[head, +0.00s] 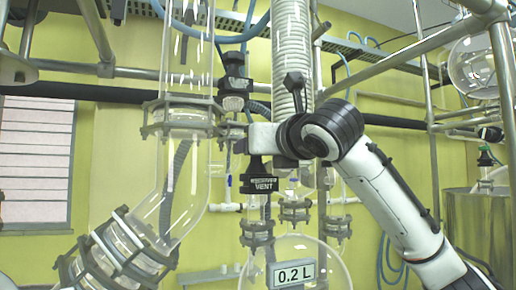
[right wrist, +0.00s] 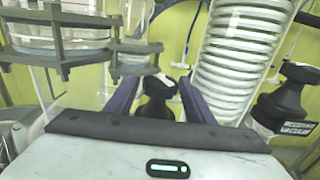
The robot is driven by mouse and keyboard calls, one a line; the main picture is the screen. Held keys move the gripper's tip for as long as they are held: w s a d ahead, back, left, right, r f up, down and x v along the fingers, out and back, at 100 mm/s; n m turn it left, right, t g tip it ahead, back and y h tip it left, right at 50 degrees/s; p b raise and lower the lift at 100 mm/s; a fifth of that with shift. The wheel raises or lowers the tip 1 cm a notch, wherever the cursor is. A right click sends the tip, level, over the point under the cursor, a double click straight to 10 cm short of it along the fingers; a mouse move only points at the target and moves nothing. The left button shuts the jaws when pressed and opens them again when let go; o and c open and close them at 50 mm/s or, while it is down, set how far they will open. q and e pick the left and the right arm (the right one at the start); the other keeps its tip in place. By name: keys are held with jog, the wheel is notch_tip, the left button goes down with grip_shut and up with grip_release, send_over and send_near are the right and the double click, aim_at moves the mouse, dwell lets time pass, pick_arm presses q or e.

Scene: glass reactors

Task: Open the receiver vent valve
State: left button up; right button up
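The receiver vent valve (head: 260,176) has a black knob and a black body labelled "VENT". In the head view it sits above a clamped glass neck over the 0.2 L flask. My right gripper (head: 262,150) is at this valve's top, with the arm coming in from the right. In the right wrist view my right gripper (right wrist: 155,92) has two dark purple fingers apart, one on each side of a black knob (right wrist: 156,88). Gaps show between knob and fingers. The knob's lower part is hidden by the gripper body. My left gripper is not in view.
Another black valve (head: 235,88) stands above, beside the large glass tube (head: 186,60). Metal clamps crowd the left.

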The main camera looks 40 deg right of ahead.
jog(key=shift+d+r, duration=0.1)
jog(key=shift+r, duration=0.1)
jog(key=c, duration=0.5)
jog(key=shift+d+y, duration=0.2)
jog(key=shift+y, duration=0.1)
jog(key=shift+c, duration=0.4)
jog(key=n+y, duration=0.2)
jog(key=y, duration=0.1)
jog(key=shift+w+f+n+y, duration=0.2)
jog(key=shift+w+n+y, duration=0.1)
jog(key=shift+c, duration=0.3)
jog(key=n+y, duration=0.1)
jog(key=y, duration=0.1)
jog(key=shift+n+y, duration=0.4)
jog(key=shift+a+r+n+y, duration=0.1)
jog(key=shift+a+n+y, duration=0.05)
jog(key=shift+n+y, duration=0.45)
jog(key=o, duration=0.9)
jog(key=shift+c, duration=0.2)
jog(key=shift+s, duration=0.1)
